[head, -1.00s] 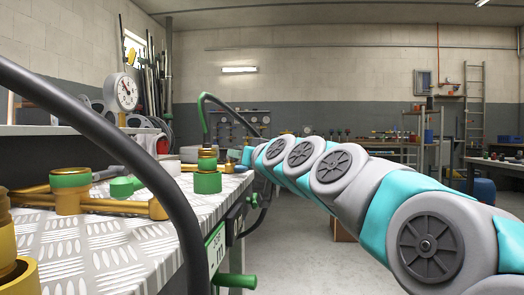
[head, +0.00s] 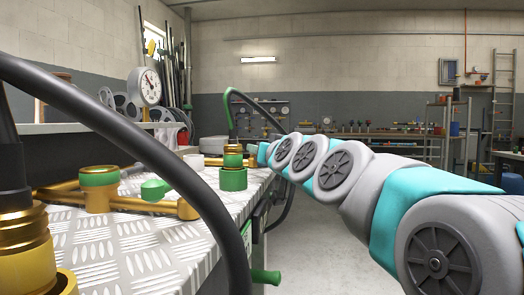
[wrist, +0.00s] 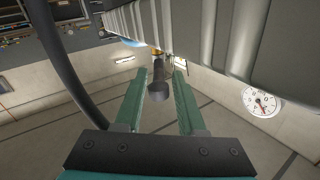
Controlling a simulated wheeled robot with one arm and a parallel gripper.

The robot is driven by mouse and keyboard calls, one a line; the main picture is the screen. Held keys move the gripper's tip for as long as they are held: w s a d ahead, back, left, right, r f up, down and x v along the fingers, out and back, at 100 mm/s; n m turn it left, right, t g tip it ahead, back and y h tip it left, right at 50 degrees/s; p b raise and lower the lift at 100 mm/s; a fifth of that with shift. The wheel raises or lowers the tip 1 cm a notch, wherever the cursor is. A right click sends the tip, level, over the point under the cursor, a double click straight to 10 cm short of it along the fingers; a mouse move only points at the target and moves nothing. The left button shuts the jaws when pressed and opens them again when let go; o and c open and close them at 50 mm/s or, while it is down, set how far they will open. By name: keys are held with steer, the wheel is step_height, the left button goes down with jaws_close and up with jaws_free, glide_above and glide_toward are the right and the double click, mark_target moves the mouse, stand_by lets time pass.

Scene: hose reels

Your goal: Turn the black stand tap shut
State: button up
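I cannot make out the black stand tap for certain in either view. In the wrist view my gripper (wrist: 160,73) shows two long green fingers standing apart, with a clear gap between them. A small grey cylindrical thing (wrist: 158,91) with a bit of yellow above it shows in that gap; I cannot tell whether it is the tap or whether it is touched. In the head view my arm reaches away toward the far end of the bench, and the fingers cannot be made out there.
A metal-plate bench (head: 140,250) carries brass fittings with a green collar (head: 99,176) and a green-and-brass fitting (head: 233,178). A thick black hose (head: 190,180) arches across the front. A dial gauge (head: 150,87) stands behind. Open floor (head: 320,240) lies right of the bench.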

steer(key=shift+o, duration=0.4)
steer(key=shift+s+d, duration=0.1)
steer(key=shift+s+d+r, duration=0.1)
steer(key=shift+s+d, duration=0.1)
steer(key=shift+s, duration=0.35)
steer(key=v, duration=0.6)
steer(key=shift+s, duration=0.2)
